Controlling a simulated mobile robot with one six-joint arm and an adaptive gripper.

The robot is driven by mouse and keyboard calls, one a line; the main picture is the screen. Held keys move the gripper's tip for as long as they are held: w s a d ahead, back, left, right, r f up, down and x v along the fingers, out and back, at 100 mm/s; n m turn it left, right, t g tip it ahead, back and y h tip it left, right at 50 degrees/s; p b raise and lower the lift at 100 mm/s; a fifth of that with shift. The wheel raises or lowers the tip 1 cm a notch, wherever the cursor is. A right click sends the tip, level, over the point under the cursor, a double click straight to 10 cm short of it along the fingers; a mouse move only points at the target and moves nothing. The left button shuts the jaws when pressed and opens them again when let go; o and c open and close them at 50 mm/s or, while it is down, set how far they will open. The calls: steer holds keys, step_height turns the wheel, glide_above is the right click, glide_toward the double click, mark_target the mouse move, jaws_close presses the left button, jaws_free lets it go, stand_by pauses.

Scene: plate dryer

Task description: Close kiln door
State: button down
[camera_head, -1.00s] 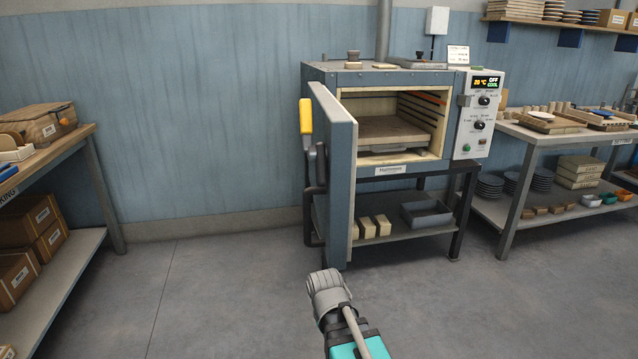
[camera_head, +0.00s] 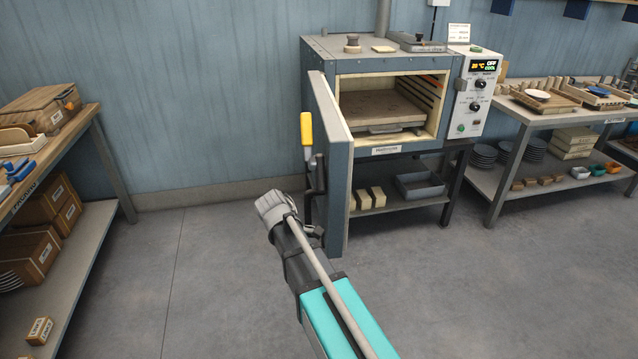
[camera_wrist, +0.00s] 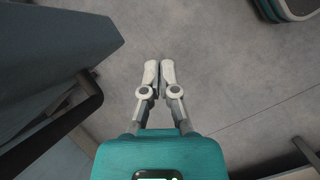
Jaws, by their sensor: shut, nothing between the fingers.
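The grey-blue kiln (camera_head: 395,65) stands against the wall. Its door (camera_head: 335,190) is wide open, hinged at the left and swung out toward me. On the door's left outer face is a black handle with a yellow lever (camera_head: 306,130). In the head view my arm's end is left of the door, near the lower part of the handle; I cannot make out the fingertips there. In the wrist view my gripper (camera_wrist: 158,70) is shut and empty over the floor. A dark slab, apparently the door (camera_wrist: 55,50), and a black bar lie to its left, apart from the fingers.
The kiln chamber holds a flat shelf (camera_head: 385,107); blocks and a grey tray (camera_head: 420,184) sit below. A workbench (camera_head: 85,150) stands at the left, a table (camera_head: 560,115) at the right. The floor (camera_head: 180,260) left of the door is clear.

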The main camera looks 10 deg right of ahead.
steer(key=w+a+r+n+h+p, duration=0.2)
steer(key=w+a+r+n+p, duration=0.1)
steer(key=r+p, duration=0.4)
steer(key=w+a+r+n+h+p, duration=0.2)
steer(key=r+p, duration=0.6)
steer(key=r, duration=0.5)
steer(key=shift+w+a+r+n, duration=0.15)
steer(key=shift+w+a+n, duration=0.55)
steer(key=shift+w+a, duration=0.2)
steer(key=shift+s, duration=0.1)
steer(key=b, duration=0.7)
glide_toward(328, 206)
steer(key=d+f, duration=0.2)
steer(key=f, duration=0.1)
steer(key=d+f, duration=0.1)
steer(key=f, duration=0.1)
steer(key=shift+s+d, duration=0.1)
steer(key=shift+d, duration=0.9)
